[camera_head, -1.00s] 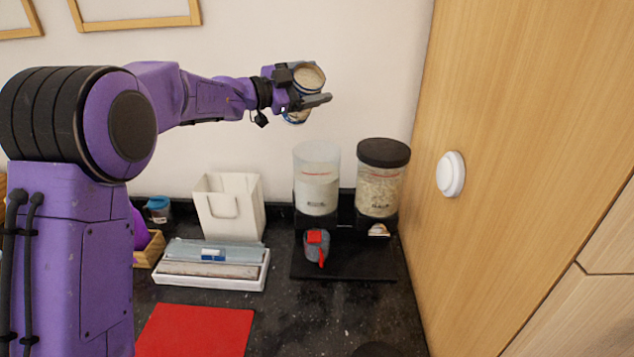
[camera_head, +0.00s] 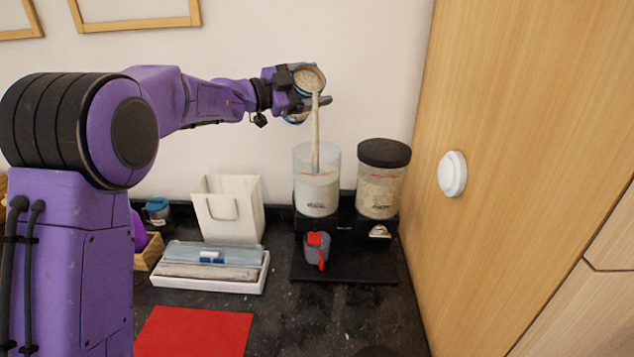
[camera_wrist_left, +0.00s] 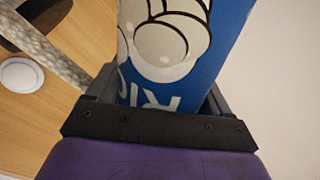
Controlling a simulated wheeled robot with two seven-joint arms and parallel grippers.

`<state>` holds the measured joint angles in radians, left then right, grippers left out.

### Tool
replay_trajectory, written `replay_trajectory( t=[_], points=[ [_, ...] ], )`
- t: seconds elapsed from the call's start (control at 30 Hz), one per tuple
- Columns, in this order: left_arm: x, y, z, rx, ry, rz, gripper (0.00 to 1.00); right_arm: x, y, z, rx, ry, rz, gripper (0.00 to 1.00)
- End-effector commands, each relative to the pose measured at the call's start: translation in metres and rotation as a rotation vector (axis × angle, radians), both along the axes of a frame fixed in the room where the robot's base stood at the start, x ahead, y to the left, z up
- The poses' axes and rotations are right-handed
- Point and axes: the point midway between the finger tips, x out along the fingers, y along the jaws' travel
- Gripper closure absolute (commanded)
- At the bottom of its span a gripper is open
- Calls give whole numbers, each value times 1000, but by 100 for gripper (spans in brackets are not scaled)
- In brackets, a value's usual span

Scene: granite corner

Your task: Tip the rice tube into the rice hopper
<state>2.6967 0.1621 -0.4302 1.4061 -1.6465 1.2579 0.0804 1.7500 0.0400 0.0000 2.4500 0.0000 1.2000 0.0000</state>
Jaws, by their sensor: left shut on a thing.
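My left gripper (camera_head: 308,100) is shut on the rice tube (camera_head: 310,78), high above the counter. The tube is tilted with its open mouth toward the camera, and a stream of rice (camera_head: 316,135) falls from it into the rice hopper (camera_head: 317,190). The hopper is the clear, open-topped container on the left of the black stand, partly filled with pale grains. In the left wrist view the tube (camera_wrist_left: 180,50) shows its blue label with white lettering between my fingers, and the stream runs past at upper left. My right gripper is not in view.
A second clear hopper with a black lid (camera_head: 383,153) stands close on the right. A grey cup with a red handle (camera_head: 317,247) sits on the stand's base. A wooden cabinet (camera_head: 530,120) bounds the right.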

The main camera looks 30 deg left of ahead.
Motion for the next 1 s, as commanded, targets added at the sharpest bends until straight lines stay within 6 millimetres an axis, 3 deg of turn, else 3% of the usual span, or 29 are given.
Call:
replay_trajectory(
  t=[0.5, 1.0],
  points=[
    [0, -1, -4, 53, -39, -1, 92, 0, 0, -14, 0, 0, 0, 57],
    [0, -1, -4, 60, -43, 0, 92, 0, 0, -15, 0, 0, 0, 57]
  ],
)
